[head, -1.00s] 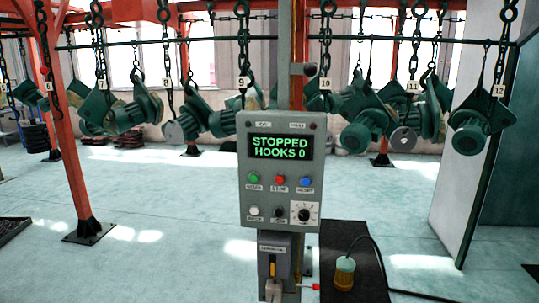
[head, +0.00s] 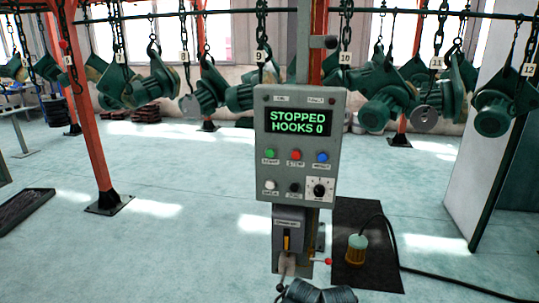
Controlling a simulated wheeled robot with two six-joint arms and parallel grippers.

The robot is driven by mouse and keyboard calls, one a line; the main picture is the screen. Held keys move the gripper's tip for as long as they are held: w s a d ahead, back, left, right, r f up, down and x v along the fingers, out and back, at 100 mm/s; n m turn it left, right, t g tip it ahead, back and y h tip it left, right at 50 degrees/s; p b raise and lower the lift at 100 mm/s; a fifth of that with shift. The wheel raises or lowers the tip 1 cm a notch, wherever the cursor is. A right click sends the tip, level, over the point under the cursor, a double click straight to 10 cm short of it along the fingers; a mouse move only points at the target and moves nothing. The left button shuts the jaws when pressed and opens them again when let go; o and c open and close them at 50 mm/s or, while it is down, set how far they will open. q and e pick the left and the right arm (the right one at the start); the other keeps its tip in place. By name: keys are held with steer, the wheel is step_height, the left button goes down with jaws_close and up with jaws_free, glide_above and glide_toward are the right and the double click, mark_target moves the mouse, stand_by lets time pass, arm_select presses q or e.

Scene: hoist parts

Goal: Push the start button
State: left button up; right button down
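The grey control panel (head: 300,145) stands on a post in the middle of the head view. Its screen (head: 299,122) reads "STOPPED HOOKS 0" in green. The green button (head: 270,154) is at the left of the upper button row, with a small label under it that looks like "START". A red button (head: 296,155) and a blue button (head: 322,157) sit to its right. Nothing touches or covers the green button. Neither gripper can be made out in the view.
Below are a white button (head: 270,185), a black button (head: 294,187) and a dial (head: 319,190). A grey switch box (head: 288,225) is under the panel. Motors hang on chains behind. A dark grey ribbed shape (head: 320,292) shows at the bottom edge.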

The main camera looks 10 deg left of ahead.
arm_select(q)
jaws_close()
stand_by(1.3)
